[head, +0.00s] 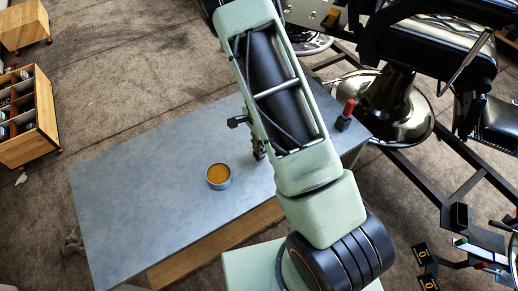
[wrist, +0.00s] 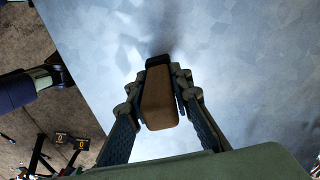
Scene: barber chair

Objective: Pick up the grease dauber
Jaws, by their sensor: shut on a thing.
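In the wrist view my gripper (wrist: 160,82) is shut on a tan, wood-coloured block with a dark far end, which I take to be the grease dauber (wrist: 159,103). The fingers press it from left and right. A dark shadow lies on the tabletop just beyond it; I cannot tell whether it touches the table or hangs just above. In the head view my gripper (head: 257,148) is mostly hidden behind my pale green arm, over the table, and the dauber cannot be made out clearly there.
A round tin of orange-brown paste (head: 219,175) stands on the blue-grey table (head: 135,200), left of my arm. A red-topped black object (head: 346,114) stands near the table's right corner. The barber chair (head: 425,50) is beyond it. The table's left part is clear.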

